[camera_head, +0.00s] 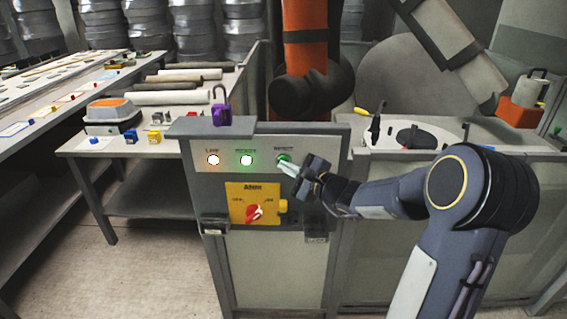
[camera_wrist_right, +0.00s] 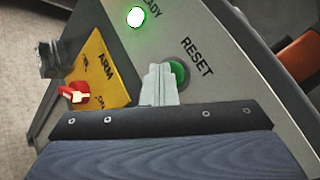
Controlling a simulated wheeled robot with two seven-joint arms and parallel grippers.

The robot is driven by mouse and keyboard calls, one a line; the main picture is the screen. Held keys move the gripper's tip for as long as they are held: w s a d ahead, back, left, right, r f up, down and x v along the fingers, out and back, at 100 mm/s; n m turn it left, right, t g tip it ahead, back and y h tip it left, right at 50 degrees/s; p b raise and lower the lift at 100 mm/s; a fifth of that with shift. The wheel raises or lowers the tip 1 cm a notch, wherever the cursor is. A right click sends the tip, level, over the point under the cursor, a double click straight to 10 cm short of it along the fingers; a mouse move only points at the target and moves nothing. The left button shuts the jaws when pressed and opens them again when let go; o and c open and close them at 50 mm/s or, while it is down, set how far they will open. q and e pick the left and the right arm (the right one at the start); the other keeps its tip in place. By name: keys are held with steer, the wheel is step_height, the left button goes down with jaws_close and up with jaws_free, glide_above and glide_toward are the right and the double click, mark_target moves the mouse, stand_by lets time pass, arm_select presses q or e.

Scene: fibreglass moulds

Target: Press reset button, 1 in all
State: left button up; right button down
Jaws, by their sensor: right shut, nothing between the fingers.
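The green reset button (camera_head: 284,158) is at the right end of the top row on the grey control panel (camera_head: 318,148). In the right wrist view the reset button (camera_wrist_right: 177,72) shows beside the label RESET, partly hidden by my fingers. My right gripper (camera_head: 283,165) is shut and empty, its fingertips at the button's lower edge. In the right wrist view my right gripper (camera_wrist_right: 158,72) overlaps the button's left side. I cannot tell whether the tips touch it. My left gripper is not in view.
Beside the button are a lit green light (camera_head: 246,160) and a lit white light (camera_head: 213,160). Below is a yellow plate with a red rotary switch (camera_head: 254,213). A purple padlock (camera_head: 221,112) stands on the panel top. A table (camera_head: 130,147) with small items is at left.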

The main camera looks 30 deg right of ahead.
steer(key=shift+s+a+b, duration=0.45)
steer(key=shift+s+b, duration=0.15)
steer(key=shift+s, duration=0.1)
steer(key=s+a, duration=0.1)
steer(key=s+b, duration=0.1)
steer(key=s, duration=0.1)
steer(key=s+a+b, duration=0.1)
steer(key=shift+s+a, duration=0.15)
steer(key=shift+a, duration=0.15)
stand_by(0.9)
